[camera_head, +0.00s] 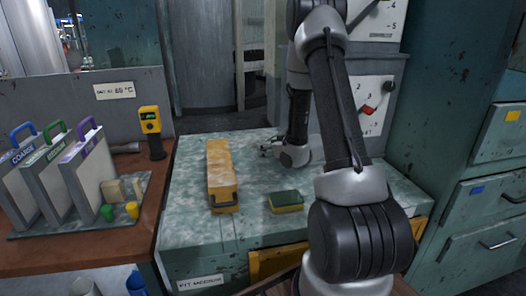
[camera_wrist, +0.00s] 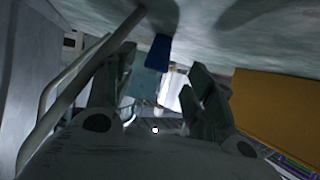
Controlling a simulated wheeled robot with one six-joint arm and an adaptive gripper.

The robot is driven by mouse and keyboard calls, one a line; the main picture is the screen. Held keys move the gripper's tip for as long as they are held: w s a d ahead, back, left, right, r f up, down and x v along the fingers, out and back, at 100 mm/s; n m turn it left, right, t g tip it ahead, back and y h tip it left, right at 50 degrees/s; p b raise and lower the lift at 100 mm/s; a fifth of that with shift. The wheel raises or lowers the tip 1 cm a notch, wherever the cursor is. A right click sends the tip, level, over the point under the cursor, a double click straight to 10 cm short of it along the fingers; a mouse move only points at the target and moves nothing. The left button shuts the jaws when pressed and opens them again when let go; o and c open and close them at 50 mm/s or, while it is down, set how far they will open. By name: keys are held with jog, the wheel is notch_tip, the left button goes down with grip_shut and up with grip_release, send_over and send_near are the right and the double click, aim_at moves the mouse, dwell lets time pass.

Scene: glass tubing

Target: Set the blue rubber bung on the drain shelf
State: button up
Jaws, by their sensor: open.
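The blue rubber bung (camera_wrist: 158,56) shows in the wrist view as a small dark blue tapered piece. It meets the mottled pale worktop, which fills the top of that picture. My gripper (camera_wrist: 162,72) is open, with one finger on each side of the bung in the picture; a gap shows on both sides. I cannot tell how far beyond the fingertips it is. In the head view my gripper (camera_head: 269,150) is low over the bench top, pointing left, and I cannot make out the bung there. I cannot tell which surface is the drain shelf.
A long yellow block (camera_head: 221,172) stands left of my gripper on the bench (camera_head: 188,215). A green-and-yellow sponge (camera_head: 286,201) lies nearer. The left table holds labelled panels (camera_head: 88,178), a yellow meter (camera_head: 150,122), and green (camera_head: 107,213) and yellow (camera_head: 132,210) bungs. A pale rod (camera_wrist: 60,103) crosses the wrist view.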

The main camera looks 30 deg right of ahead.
jog(key=x, duration=0.4)
jog(key=shift+w+d, duration=0.15)
jog(key=shift+w, duration=0.3)
jog(key=c, duration=1)
jog(key=shift+o, duration=0.2)
